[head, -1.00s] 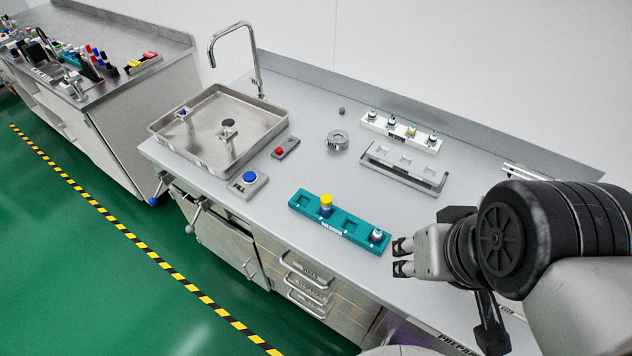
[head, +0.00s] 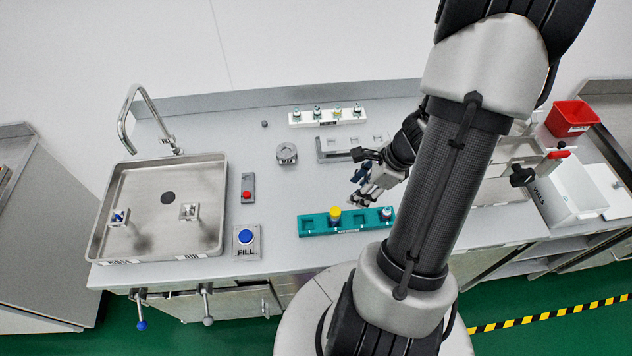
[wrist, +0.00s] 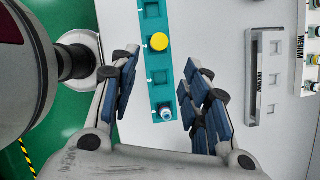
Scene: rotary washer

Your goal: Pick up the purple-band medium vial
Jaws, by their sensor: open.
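My gripper (head: 359,199) is open and empty above the teal rack (head: 362,219). In the wrist view, the rack (wrist: 161,97) runs between my spread fingers (wrist: 163,70). A small pale-topped vial (wrist: 166,114) stands at its near end, between the fingers and below them; it also shows at the rack's right end in the head view (head: 386,213). A yellow-capped vial (head: 335,214) stands in another slot. Several small vials (head: 337,112) stand in the white rack (head: 327,121), labelled MEDIUM in the wrist view. I cannot make out a purple band on any vial.
A grey rack (head: 332,153) with empty slots lies behind the teal rack. The sink tray (head: 150,225), blue FILL button (head: 245,237), red button (head: 247,194) and round metal piece (head: 287,153) are to the left. A white bin (head: 562,190) and red bin (head: 572,118) are at right.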

